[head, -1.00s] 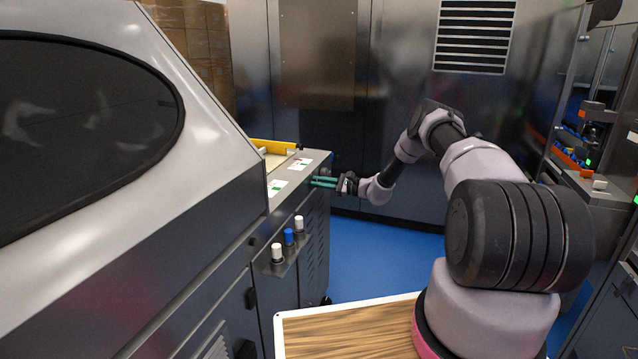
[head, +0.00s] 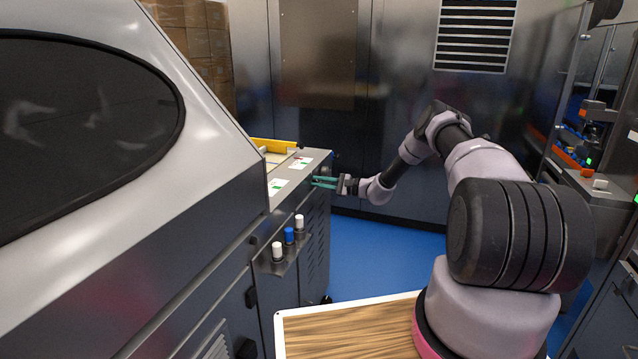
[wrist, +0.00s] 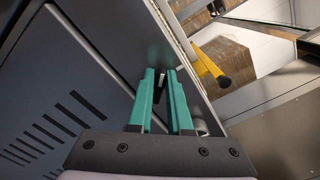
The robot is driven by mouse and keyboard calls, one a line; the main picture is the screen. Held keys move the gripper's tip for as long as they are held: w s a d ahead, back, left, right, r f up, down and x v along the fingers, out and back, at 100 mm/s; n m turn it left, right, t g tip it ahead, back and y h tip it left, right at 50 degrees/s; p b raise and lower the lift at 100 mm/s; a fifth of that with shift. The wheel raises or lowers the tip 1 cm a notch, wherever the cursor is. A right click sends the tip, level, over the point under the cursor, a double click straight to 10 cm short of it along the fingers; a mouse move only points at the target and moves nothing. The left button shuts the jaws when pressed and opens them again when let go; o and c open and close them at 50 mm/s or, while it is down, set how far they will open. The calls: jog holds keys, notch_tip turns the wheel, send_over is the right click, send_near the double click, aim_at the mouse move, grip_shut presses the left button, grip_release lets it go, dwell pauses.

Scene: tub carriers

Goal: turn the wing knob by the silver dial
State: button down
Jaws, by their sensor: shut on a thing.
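My gripper (head: 314,181) reaches to the end face of the grey machine cabinet (head: 318,215), with its two teal fingers pointing left at the panel. In the wrist view my gripper (wrist: 161,72) is shut on the wing knob (wrist: 162,78), a small piece between the fingertips and mostly hidden by them. How far the knob is turned cannot be told. A rounded silver piece (wrist: 203,127), perhaps the silver dial, shows partly behind the right finger. In the head view the knob and dial are too small to make out.
A yellow-edged tray (head: 275,145) sits on the cabinet top near labels. One blue and two white knobs (head: 289,236) stick out of the cabinet side nearer me. A wood-topped surface (head: 350,330) lies in front. Blue floor (head: 375,255) is open below my arm.

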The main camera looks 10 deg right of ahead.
jog(key=shift+s+d+f+n, duration=0.1)
jog(key=shift+f+n, duration=0.1)
jog(key=shift+n, duration=0.85)
jog(key=shift+s+f+n, duration=0.1)
jog(key=shift+f+n, duration=0.05)
jog(key=shift+n, duration=0.9)
jog(key=shift+w+f+n, duration=0.1)
jog(key=shift+f+n, duration=0.05)
jog(key=shift+n, duration=1.85)
dwell(1.0)
dwell(0.4)
jog(key=c, duration=0.9)
grip_release()
jog(key=shift+o, duration=0.2)
jog(key=v, duration=1)
jog(key=shift+s+d, duration=0.25)
jog(key=shift+d, duration=0.05)
